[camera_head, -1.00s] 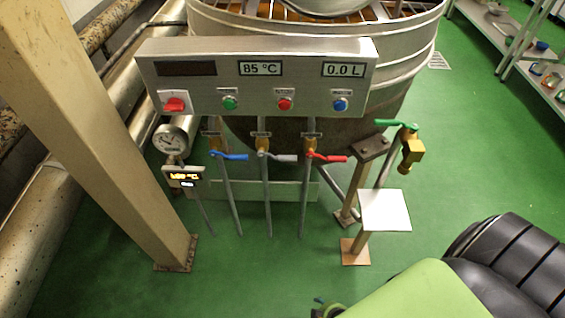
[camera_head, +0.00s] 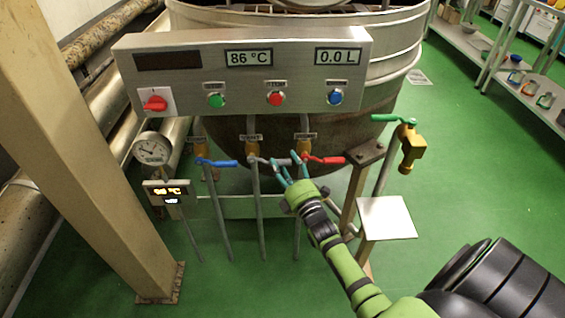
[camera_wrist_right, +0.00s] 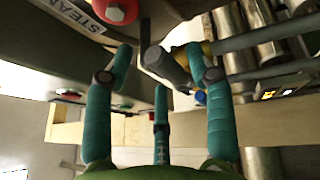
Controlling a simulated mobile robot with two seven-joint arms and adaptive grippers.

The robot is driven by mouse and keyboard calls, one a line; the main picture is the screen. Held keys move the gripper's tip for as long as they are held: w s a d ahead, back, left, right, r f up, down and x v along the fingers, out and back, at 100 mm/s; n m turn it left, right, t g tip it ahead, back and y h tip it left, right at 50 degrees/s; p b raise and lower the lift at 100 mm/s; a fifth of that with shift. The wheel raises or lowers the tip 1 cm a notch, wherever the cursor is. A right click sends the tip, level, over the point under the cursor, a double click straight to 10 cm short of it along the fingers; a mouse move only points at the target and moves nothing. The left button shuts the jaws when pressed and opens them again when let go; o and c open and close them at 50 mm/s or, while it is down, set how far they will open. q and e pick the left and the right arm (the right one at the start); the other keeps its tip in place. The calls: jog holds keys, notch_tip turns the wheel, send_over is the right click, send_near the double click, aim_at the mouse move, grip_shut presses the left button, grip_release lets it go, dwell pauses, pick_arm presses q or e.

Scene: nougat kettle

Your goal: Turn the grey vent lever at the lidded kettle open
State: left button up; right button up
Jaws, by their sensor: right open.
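The grey vent lever (camera_head: 266,160) sits on the middle of three pipes below the control panel, pointing right. My right gripper (camera_head: 287,172) is open, with its teal fingers at the free end of this lever, left of the red lever (camera_head: 325,160). In the right wrist view the grey lever (camera_wrist_right: 165,66) lies between the spread fingers, closer to the right-hand one; I cannot tell whether they touch. The lidded kettle (camera_head: 400,62) stands behind the panel; its top is cut off. My left gripper is not in view.
The blue lever (camera_head: 215,162) is on the left pipe. A green-handled brass tap (camera_head: 410,150) and a small square plate (camera_head: 386,218) stand to the right. A beige post (camera_head: 95,150) stands left. The panel (camera_head: 190,60) overhangs the levers. Green floor is open at right.

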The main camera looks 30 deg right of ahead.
jog(key=shift+x, duration=0.85)
grip_shut()
jog(key=shift+f, duration=0.15)
